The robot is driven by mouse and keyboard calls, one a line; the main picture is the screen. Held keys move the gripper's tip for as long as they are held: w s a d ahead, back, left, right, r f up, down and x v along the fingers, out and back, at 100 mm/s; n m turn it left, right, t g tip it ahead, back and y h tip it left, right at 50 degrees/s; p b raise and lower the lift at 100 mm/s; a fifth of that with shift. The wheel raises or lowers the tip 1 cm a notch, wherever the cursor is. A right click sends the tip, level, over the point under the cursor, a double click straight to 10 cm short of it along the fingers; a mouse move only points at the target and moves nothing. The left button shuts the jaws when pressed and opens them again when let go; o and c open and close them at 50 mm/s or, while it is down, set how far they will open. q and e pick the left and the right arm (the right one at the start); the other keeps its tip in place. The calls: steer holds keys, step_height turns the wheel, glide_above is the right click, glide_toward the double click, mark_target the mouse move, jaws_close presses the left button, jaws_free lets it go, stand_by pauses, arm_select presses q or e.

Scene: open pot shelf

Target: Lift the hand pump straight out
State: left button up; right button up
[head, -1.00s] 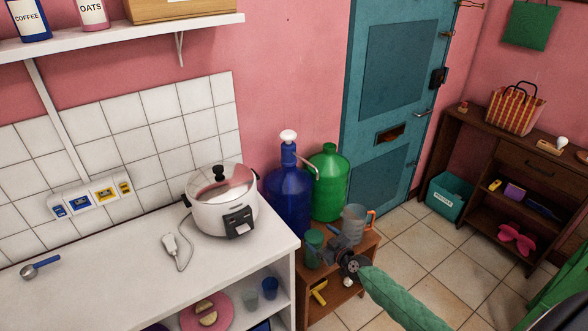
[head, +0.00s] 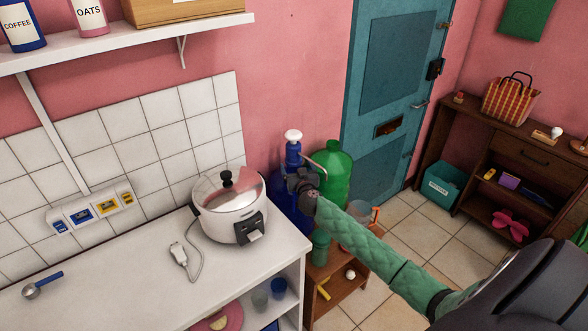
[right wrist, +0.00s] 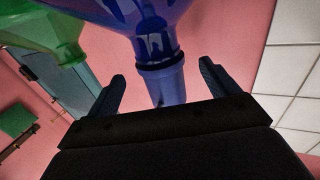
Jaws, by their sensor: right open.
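The hand pump (head: 293,146) has a white top and a blue body. It stands upright in the neck of the big blue bottle (head: 281,196). My right gripper (head: 297,179) is at the bottle's neck in the head view and hides part of it. In the right wrist view, the open right gripper (right wrist: 163,80) has one finger on each side of the pump's blue lower body (right wrist: 168,87), with gaps visible. The blue bottle (right wrist: 150,20) shows there upside down at the top. My left gripper is not in view.
A green bottle (head: 334,170) stands close on the right. A clear jug (head: 356,219) and green cup (head: 320,245) share the low wooden stand (head: 338,285). A rice cooker (head: 231,208) sits on the white counter to the left. The wall above the pump is clear.

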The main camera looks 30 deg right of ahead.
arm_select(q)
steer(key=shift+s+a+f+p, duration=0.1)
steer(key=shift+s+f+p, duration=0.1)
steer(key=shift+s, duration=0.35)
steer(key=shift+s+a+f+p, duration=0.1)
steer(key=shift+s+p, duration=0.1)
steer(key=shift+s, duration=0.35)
arm_select(e)
steer(key=shift+x, duration=3.25)
steer(key=shift+f, duration=0.1)
steer(key=c, duration=1.3)
steer(key=o, duration=0.4)
steer(key=shift+c, duration=0.6)
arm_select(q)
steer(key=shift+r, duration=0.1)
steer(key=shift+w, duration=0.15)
